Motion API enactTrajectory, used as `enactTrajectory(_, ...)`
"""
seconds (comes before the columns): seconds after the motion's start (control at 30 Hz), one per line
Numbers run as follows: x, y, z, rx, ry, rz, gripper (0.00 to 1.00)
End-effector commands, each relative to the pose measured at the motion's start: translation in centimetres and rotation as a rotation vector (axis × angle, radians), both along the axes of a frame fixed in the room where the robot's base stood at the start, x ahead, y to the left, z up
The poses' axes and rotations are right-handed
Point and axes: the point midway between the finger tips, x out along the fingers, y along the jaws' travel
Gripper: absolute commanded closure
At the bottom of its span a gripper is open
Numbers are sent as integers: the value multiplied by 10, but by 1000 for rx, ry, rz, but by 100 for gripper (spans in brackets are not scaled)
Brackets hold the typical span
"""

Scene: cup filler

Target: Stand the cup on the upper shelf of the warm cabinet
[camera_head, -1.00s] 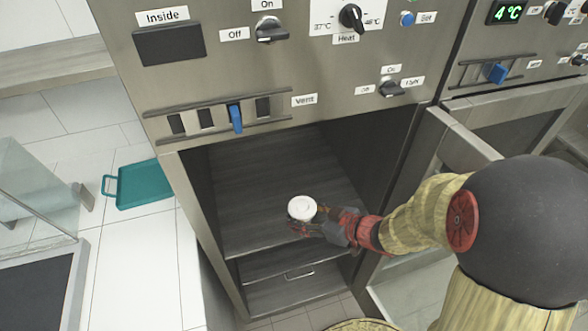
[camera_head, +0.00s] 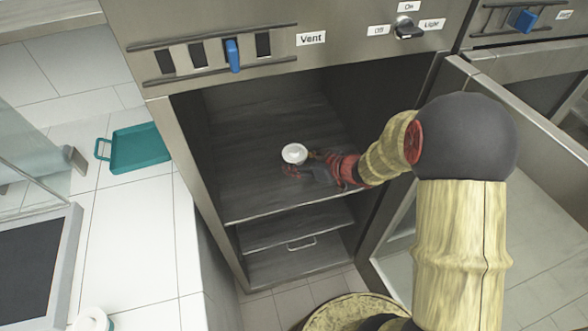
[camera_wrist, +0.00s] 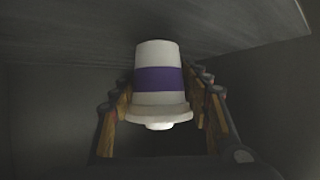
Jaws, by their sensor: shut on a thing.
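The cup (camera_head: 294,153) is white and shows from above, upright, inside the open warm cabinet (camera_head: 385,115). It is over the upper shelf (camera_head: 245,192), back from the front edge. In the wrist view the cup (camera_wrist: 157,54) has a purple band and a wider rim, and its narrow base points towards the shelf surface (camera_wrist: 235,22). My gripper (camera_head: 297,170) is shut on the cup, with fingers on both sides of it in the wrist view (camera_wrist: 163,105). I cannot tell whether the base touches the shelf.
The upper shelf is bare around the cup. A lower shelf (camera_head: 290,232) lies beneath it. The open door (camera_head: 520,130) stands right of my arm. The control panel with a blue vent slider (camera_head: 232,55) is above the opening. A teal tray (camera_head: 140,148) lies on the left counter.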

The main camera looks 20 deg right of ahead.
Motion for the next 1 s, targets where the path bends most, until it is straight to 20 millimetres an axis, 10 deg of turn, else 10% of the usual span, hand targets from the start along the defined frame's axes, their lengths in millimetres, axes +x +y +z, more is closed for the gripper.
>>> enactTrajectory(0.33, 7, -1, -39, 1, -1, 0, 83)
enactTrajectory(0.73, 7, -1, -41, 0, 0, 0, 83)
enactTrajectory(0.77, 7, -1, -41, 0, 0, 0, 53)
enactTrajectory(1.0, 7, -1, -41, -1, -1, 0, 39)
